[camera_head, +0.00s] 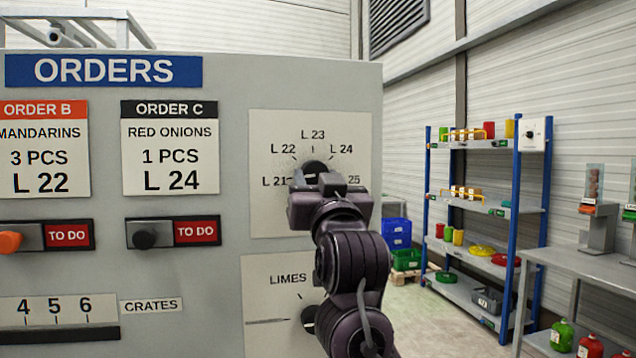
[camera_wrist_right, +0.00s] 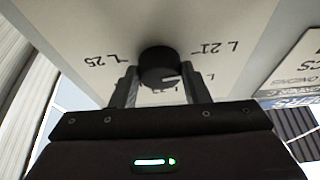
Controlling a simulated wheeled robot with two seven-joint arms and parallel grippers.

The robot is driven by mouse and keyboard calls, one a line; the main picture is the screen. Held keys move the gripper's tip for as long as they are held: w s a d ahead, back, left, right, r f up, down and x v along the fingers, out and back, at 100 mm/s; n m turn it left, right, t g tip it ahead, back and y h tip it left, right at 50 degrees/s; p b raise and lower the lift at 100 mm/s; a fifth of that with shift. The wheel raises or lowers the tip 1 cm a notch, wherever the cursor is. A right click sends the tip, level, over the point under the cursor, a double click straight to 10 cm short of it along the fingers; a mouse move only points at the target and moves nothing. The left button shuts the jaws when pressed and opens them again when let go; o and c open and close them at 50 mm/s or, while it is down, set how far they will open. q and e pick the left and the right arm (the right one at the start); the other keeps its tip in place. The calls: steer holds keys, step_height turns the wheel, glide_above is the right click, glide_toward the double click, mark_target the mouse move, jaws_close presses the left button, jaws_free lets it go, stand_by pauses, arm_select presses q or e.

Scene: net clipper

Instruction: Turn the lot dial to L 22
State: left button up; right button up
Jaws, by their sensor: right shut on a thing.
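The lot dial is a black round knob (camera_head: 313,167) on a pale plate (camera_head: 265,215), with L 21 to L 25 printed in an arc around it. My right gripper (camera_head: 318,182) covers most of it in the head view. In the right wrist view, the knob (camera_wrist_right: 158,64) sits between the two fingers of my right gripper (camera_wrist_right: 160,86), which is shut on it. A pale mark on the knob points towards the L 21 and L 22 side; the exact label is unclear. My left gripper is not in view.
Order B card (camera_head: 45,150) reads L 22; Order C card (camera_head: 170,150) reads L 24. Below them are TO DO switches, one with an orange knob (camera_head: 10,242). A LIMES dial plate (camera_head: 270,285) is below the lot dial. Shelves (camera_head: 480,210) stand at right.

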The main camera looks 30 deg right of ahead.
steer(key=m, duration=0.1)
steer(key=m+h, duration=0.1)
steer(key=shift+a+r+m, duration=0.1)
steer(key=shift+a+m, duration=0.05)
steer(key=shift+m, duration=0.15)
steer(key=shift+a+r+m+g+h, duration=0.1)
steer(key=shift+m+g+h, duration=0.4)
steer(key=shift+m+h, duration=0.5)
steer(key=m+p, duration=0.1)
steer(key=m, duration=0.1)
steer(key=m+g+h+p, duration=0.1)
steer(key=m+p, duration=0.1)
steer(key=m, duration=0.1)
steer(key=shift+w+a+g, duration=0.1)
steer(key=shift+g, duration=0.2)
steer(key=shift+m+g+h+p, duration=0.6)
steer(key=shift+m+h, duration=0.1)
steer(key=shift+m, duration=1.2)
steer(key=o, duration=1)
steer(key=shift+c, duration=0.2)
